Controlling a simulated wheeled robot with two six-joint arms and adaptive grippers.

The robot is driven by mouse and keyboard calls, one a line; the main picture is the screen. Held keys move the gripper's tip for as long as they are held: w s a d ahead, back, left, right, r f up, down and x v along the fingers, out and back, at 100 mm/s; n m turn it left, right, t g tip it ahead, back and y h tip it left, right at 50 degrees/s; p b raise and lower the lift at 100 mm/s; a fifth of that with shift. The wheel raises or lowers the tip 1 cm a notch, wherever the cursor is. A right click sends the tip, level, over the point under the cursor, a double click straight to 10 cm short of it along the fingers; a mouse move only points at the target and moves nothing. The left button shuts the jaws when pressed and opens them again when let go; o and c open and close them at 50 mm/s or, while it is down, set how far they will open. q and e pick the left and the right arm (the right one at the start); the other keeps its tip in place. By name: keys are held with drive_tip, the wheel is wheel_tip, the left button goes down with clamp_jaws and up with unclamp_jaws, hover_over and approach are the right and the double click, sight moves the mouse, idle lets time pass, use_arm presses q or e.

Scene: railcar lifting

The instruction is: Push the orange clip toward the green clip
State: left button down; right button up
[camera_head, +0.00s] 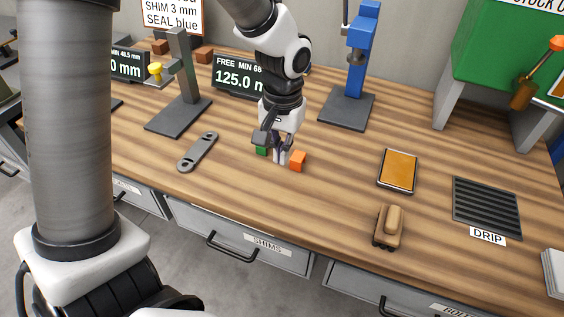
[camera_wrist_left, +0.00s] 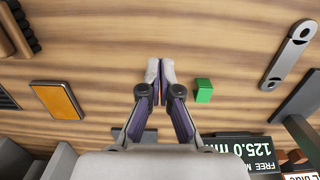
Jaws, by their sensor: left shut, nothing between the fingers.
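The orange clip (camera_head: 298,160) is a small block on the wooden bench, just right of my left gripper's fingertips (camera_head: 279,157) in the head view. The green clip (camera_head: 261,150) is a small block on the other side of the fingers, partly hidden by the gripper. My left gripper is shut, empty and pointing down between the two clips, close to the bench. In the left wrist view its fingertips (camera_wrist_left: 160,70) are together and the green clip (camera_wrist_left: 204,90) stands apart to their right. The orange clip is not clearly visible there. My right gripper is not in view.
A grey link plate (camera_head: 198,152) lies to the left. A blue press (camera_head: 355,60) and a display (camera_head: 238,78) stand behind. Bench in front of the clips is clear.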

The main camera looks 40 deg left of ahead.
sight(293, 176)
use_arm(q)
drive_tip(key=w+f, duration=0.1)
drive_tip(key=f, duration=0.1)
drive_tip(key=w+f, duration=0.1)
drive_tip(key=f, duration=0.1)
drive_tip(key=shift+w+d, duration=0.25)
drive_tip(key=shift+w, duration=0.05)
drive_tip(key=f, duration=0.1)
drive_tip(key=s+f, duration=0.1)
drive_tip(key=f, duration=0.2)
drive_tip(key=shift+s+a+f, duration=0.1)
drive_tip(key=shift+s+f, duration=0.2)
drive_tip(key=shift+f, duration=0.1)
drive_tip(key=w, duration=0.1)
drive_tip(key=w+p, duration=0.1)
drive_tip(key=w, duration=0.2)
drive_tip(key=shift+w+a+f, duration=0.1)
drive_tip(key=shift+a+f, duration=0.25)
drive_tip(key=shift+f, duration=0.05)
drive_tip(key=shift+w+p, duration=0.25)
drive_tip(key=shift+p, duration=0.05)
drive_tip(key=shift+s+a, duration=0.1)
drive_tip(key=shift+s, duration=0.05)
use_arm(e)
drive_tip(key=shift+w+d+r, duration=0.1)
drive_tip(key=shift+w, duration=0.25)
